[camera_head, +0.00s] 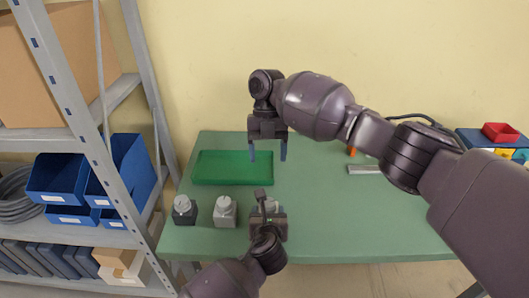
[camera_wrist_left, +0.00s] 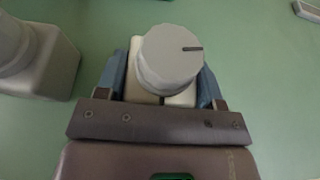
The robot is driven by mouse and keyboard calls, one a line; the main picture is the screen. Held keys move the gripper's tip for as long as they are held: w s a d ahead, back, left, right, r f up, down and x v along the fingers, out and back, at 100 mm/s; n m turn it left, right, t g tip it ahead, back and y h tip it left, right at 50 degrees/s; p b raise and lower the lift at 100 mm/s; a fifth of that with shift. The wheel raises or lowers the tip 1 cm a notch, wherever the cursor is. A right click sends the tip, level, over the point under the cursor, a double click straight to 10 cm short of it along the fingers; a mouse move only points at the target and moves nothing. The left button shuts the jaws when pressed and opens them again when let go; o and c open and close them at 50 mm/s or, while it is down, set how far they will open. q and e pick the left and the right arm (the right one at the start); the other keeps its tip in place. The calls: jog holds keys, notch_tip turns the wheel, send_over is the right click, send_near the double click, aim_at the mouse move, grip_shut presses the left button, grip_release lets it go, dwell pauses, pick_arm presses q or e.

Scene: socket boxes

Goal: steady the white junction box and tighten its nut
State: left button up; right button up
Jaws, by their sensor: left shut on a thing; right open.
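The white junction box (camera_wrist_left: 146,88) stands on the green table between the two blue fingers of my left gripper (camera_head: 268,211), which is shut on its sides. A round grey nut (camera_wrist_left: 172,58) with a dark line mark sits on top of the box. In the head view my left gripper covers most of the box; the nut's top shows only in part. My right gripper (camera_head: 268,152) is open and empty, fingers pointing down, above the green tray (camera_head: 218,168) and behind the box.
A light grey box (camera_head: 226,217) and a dark grey box (camera_head: 185,218), each with a round top, stand left of the white box. A metal bar (camera_head: 364,169) lies at right. A shelf with blue bins (camera_head: 57,178) stands at left. The table's right front is clear.

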aim_at(269, 200)
jog(key=s+f+m, duration=0.1)
jog(key=f, duration=0.2)
jog(key=s+f+m+y, duration=0.1)
jog(key=s+f+m, duration=0.1)
jog(key=f, duration=0.2)
jog(key=s+f+m, duration=0.1)
jog(key=f, duration=0.3)
jog(key=shift+s+d+f+m+y, duration=0.1)
jog(key=shift+s+d+m+y, duration=0.2)
jog(key=shift+y, duration=0.1)
jog(key=n, duration=0.2)
jog(key=n+h, duration=0.1)
jog(key=n, duration=0.1)
jog(key=n+h, duration=0.1)
jog(key=n, duration=0.1)
jog(key=shift+w+a, duration=0.1)
jog(key=shift+a, duration=0.15)
jog(key=shift+w+r, duration=0.15)
jog(key=shift+r, duration=0.2)
jog(key=v, duration=1.1)
jog(key=shift+a, duration=0.25)
jog(key=shift+d+r, duration=0.1)
